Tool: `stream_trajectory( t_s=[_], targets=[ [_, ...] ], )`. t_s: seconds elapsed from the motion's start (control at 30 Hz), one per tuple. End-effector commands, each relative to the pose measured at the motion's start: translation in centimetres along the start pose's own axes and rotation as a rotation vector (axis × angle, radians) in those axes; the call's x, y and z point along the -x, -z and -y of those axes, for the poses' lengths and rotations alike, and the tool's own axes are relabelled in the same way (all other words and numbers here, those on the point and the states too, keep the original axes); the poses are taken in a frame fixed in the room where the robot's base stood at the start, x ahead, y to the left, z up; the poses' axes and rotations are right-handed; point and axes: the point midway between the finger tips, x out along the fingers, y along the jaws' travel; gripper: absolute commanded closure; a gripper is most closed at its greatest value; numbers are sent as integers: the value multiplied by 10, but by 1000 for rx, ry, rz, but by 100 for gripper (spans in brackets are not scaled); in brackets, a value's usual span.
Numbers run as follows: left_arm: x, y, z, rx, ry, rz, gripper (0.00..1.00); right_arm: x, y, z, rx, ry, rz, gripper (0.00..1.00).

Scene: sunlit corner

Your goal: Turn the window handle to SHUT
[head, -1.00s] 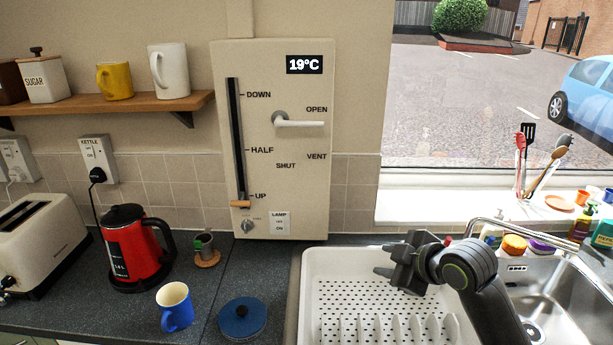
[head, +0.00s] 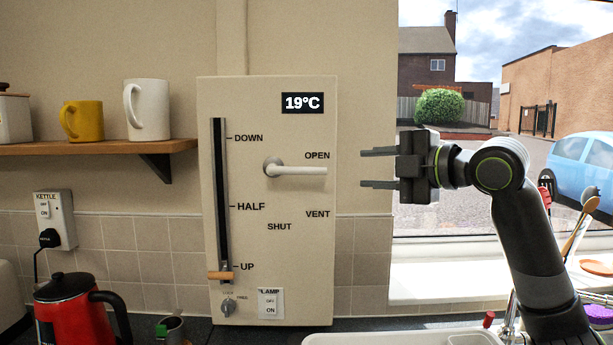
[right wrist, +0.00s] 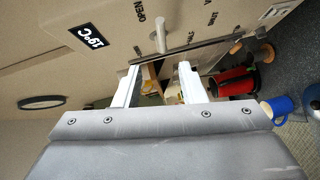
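The window handle (head: 297,170) is a white lever on a round mount on the beige panel (head: 260,130). It lies nearly level and points right, just under the word OPEN. VENT is printed lower right and SHUT below the mount. My right gripper (head: 377,168) is to the right of the handle at about its height, fingers pointing left, open and empty. A gap shows between the fingertips and the lever's end. In the right wrist view, the handle (right wrist: 160,36) shows beyond the open fingers (right wrist: 158,70). My left gripper is not in view.
The panel also has a slider (head: 221,276) at UP, a small knob (head: 228,306), a lamp switch (head: 270,303) and a 19°C display (head: 302,103). A shelf (head: 100,147) with mugs is at left. A red kettle (head: 68,310) stands below. The window is right.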

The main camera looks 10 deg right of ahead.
Motion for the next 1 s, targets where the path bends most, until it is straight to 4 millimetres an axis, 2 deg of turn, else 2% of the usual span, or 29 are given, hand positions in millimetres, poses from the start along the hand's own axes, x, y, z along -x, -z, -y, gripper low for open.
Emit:
stream_trajectory(
  t_s=[0.37, 0.7, 0.9, 1.0],
  targets=[
    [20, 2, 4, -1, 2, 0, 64, -63, 2, -2, -7, 3, -5, 63],
    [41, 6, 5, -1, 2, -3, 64, -131, 2, -1, -7, 5, -3, 63],
    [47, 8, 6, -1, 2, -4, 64, -156, 1, -1, -4, 3, -1, 63],
    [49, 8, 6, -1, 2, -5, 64, -162, 1, 0, -3, 2, 0, 63]
  ],
)
